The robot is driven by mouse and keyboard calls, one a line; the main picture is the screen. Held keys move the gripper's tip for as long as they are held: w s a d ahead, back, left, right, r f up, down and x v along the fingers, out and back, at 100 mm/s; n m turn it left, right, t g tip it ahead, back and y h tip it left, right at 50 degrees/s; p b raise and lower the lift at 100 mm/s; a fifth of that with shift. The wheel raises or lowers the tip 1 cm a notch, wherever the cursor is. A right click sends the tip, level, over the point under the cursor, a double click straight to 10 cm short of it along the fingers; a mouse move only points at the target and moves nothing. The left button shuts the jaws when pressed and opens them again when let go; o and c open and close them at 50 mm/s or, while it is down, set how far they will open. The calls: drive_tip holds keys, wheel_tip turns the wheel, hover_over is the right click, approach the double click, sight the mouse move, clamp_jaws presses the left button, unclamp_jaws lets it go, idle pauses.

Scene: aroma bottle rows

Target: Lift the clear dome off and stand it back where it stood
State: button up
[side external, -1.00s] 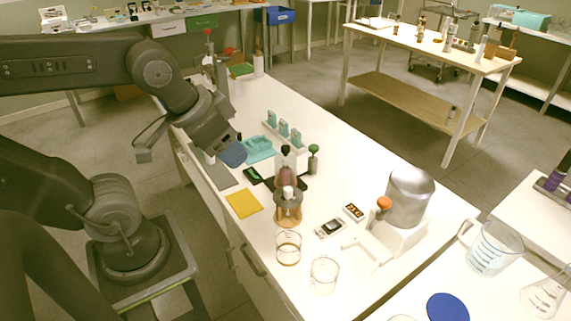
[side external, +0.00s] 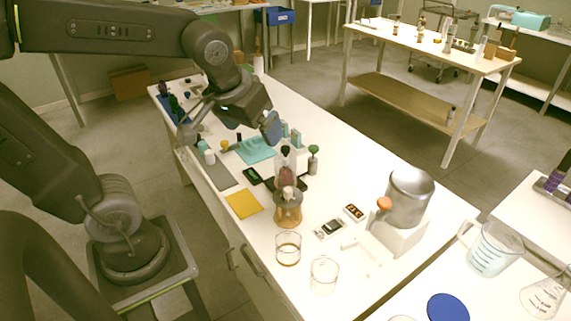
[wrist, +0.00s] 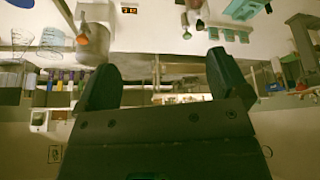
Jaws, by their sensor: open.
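A small, see-through domed piece with a pale knob on top (side external: 288,205) stands on an amber-brown round base in the middle of the bench; I take it as the clear dome. It looks upright, and glare makes its rim hard to tell. My gripper (side external: 271,127) hangs above the bench beyond the dome, well apart from it. In the wrist view my gripper (wrist: 165,80) shows its two dark fingers spread wide, with nothing between them. I cannot make out the dome surely in the wrist view.
Two glass beakers (side external: 288,248) (side external: 324,275) stand in front of the dome. A grey cylinder on a white block (side external: 410,197) stands to the right. A green-topped bottle (side external: 314,158) and teal pad (side external: 256,150) are behind. A yellow sheet (side external: 244,204) lies left.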

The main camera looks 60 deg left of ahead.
drive_tip(key=w+a+f+n+g+y, duration=0.1)
drive_tip(key=w+a+f+n, duration=0.1)
drive_tip(key=w+a+n, duration=0.3)
drive_tip(key=n+g+y, duration=0.2)
drive_tip(key=n, duration=0.4)
approach(286, 148)
drive_tip(key=x, duration=0.7)
drive_tip(key=shift+w+d+f, duration=0.1)
drive_tip(key=shift+w, duration=0.05)
drive_tip(key=shift+s+x, duration=0.2)
drive_tip(key=shift+x, duration=2.6)
drive_tip(key=shift+c, duration=0.3)
drive_tip(key=c, duration=0.9)
wheel_tip(286, 148, up, 10)
drive_tip(key=shift+r, duration=0.1)
drive_tip(key=shift+r, duration=0.1)
